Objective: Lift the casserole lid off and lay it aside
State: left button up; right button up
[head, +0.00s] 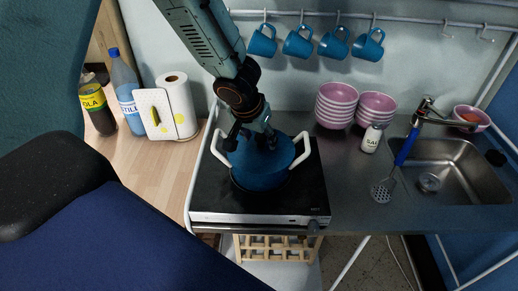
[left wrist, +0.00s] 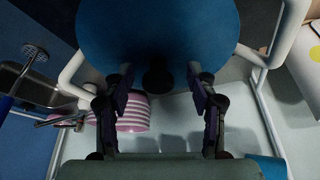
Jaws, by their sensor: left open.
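The blue casserole (head: 258,186) with white handles sits on the black hob, its blue lid (head: 284,157) on top. The lid fills the top of the left wrist view (left wrist: 157,25), with its dark knob (left wrist: 157,80) in the middle. My left gripper (head: 252,141) points down over the lid from above. In the left wrist view its two fingers (left wrist: 160,84) are open, one on each side of the knob, with gaps between. In the head view the gripper hides the knob. Whether the fingertips touch the lid I cannot tell. My right gripper is not in view.
Pink striped bowls (head: 336,105) and a salt shaker (head: 372,138) stand right of the hob (head: 310,190). Bottles (head: 125,90) and a paper roll (head: 175,105) stand left. Blue mugs (head: 298,42) hang above. The wooden counter (head: 150,170) has free room.

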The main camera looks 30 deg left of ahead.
pick_arm(q)
jog(key=shift+w+d+f, duration=0.15)
jog(key=shift+w+f, duration=0.05)
jog(key=shift+w, duration=0.4)
jog(key=c, duration=0.4)
jog(key=shift+s+r, duration=0.2)
jog(key=shift+s, duration=0.25)
jog(key=c, duration=0.5)
jog(key=shift+w+f, duration=0.1)
jog(key=shift+w, duration=0.15)
grip_shut()
